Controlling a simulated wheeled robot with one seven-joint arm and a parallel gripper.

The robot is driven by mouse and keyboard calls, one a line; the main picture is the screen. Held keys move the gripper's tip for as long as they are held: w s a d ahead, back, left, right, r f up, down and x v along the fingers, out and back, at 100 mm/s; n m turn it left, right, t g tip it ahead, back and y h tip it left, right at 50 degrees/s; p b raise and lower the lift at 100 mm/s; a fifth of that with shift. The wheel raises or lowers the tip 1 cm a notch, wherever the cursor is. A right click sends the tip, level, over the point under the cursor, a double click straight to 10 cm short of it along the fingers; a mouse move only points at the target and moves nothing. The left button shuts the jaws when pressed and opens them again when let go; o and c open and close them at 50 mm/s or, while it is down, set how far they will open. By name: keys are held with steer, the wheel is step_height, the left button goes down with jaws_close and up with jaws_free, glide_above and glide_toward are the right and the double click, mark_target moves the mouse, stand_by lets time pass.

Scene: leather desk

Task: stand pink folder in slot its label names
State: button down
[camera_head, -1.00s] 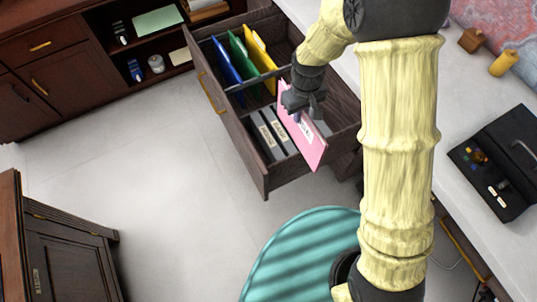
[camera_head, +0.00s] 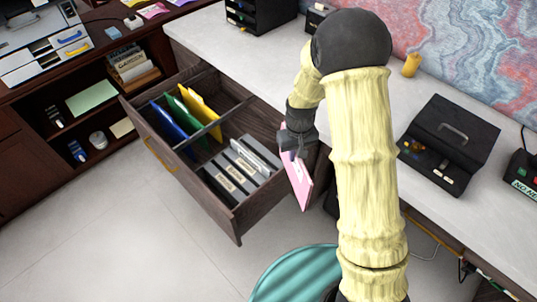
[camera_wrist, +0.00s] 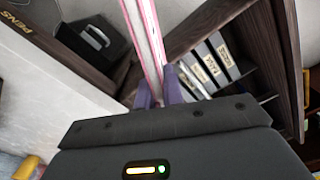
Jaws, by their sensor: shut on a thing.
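My gripper (camera_head: 298,150) is shut on the pink folder (camera_head: 297,182), which hangs upright below it. The folder is at the right side of the open drawer (camera_head: 226,222) and partly overlaps its side wall in the head view. In the wrist view my purple fingertips (camera_wrist: 158,92) pinch the folder (camera_wrist: 152,35), seen edge-on. The drawer's near section holds several grey labelled slot dividers (camera_head: 232,172), also in the wrist view (camera_wrist: 205,68). Their labels are too small to read surely. The folder's label faces out of clear view.
A blue folder (camera_head: 168,121), green folder (camera_head: 184,116) and yellow folder (camera_head: 203,112) stand in the drawer's far section, behind a crossbar. A white desktop (camera_head: 360,100) with a black case (camera_head: 449,142) lies to the right. A teal round seat (camera_head: 290,275) is below. The floor at left is clear.

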steer(key=w+d+f+m+b, duration=0.2)
steer(key=d+f+m+b, duration=0.2)
steer(key=d+f+b, duration=0.3)
steer(key=d+f, duration=0.2)
steer(key=d, duration=0.3)
steer(key=shift+f+b, duration=0.35)
steer(key=shift+f, duration=0.05)
steer(key=shift+a, duration=0.1)
